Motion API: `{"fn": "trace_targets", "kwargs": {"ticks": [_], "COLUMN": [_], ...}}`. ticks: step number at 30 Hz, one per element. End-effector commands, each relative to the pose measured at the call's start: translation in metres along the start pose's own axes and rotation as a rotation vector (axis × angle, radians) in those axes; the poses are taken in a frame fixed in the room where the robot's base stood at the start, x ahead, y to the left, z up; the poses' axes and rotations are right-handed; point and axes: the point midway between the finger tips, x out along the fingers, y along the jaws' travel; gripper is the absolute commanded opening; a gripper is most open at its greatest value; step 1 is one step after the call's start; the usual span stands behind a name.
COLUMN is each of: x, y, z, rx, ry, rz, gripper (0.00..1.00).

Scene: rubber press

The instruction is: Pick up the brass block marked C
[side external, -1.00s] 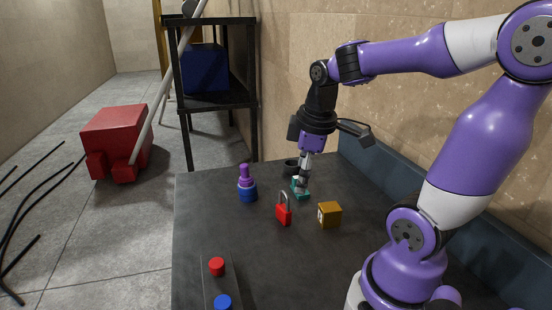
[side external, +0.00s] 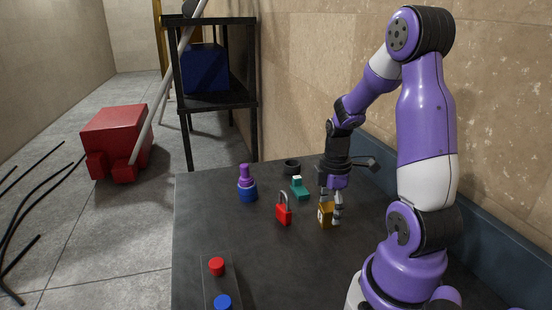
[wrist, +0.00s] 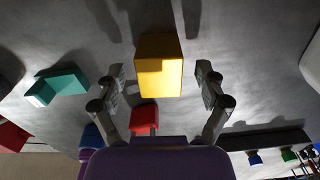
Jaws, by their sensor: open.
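The brass block (side external: 326,215) is a gold-coloured cube on the dark table. A pale mark shows on its left face in the side view, but I cannot read the letter. My gripper (side external: 331,217) points down at the block, with its fingers around or right beside it. In the wrist view, the block (wrist: 159,65) lies between the two spread fingertips of my gripper (wrist: 160,75), with a visible gap on each side. The fingers are open and hold nothing. I cannot tell the exact fingertip height against the block.
A red padlock (side external: 284,214) stands just left of the block. A teal piece (side external: 300,189) and a dark ring (side external: 291,165) lie behind it. A purple and blue stack (side external: 247,187) stands further left. Red (side external: 217,266) and blue (side external: 223,302) buttons are at the front.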

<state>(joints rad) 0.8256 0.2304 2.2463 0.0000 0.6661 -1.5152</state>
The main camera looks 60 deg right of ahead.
Motion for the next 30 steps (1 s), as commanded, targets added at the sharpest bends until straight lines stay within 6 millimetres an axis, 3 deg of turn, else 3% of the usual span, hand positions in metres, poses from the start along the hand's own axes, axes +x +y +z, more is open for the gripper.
{"fn": "trace_targets", "kwargs": {"ticks": [3, 10, 11, 15, 16, 30], "x": [0.0123, 0.0140, 0.0139, 0.0138, 0.0138, 0.0068], "y": [-0.0003, 0.0001, 0.0001, 0.0001, 0.0001, 0.0011], "z": [0.0000, -0.0001, -0.0001, -0.0001, -0.0001, -0.0002], "rx": [0.001, 0.001, 0.001, 0.001, 0.001, 0.001], "ry": [0.000, 0.001, 0.001, 0.001, 0.001, 0.001], "rz": [-0.002, 0.001, 0.001, 0.001, 0.001, 0.005], "gripper": [0.83, 0.83, 0.73, 0.03, 0.00, 0.00]}}
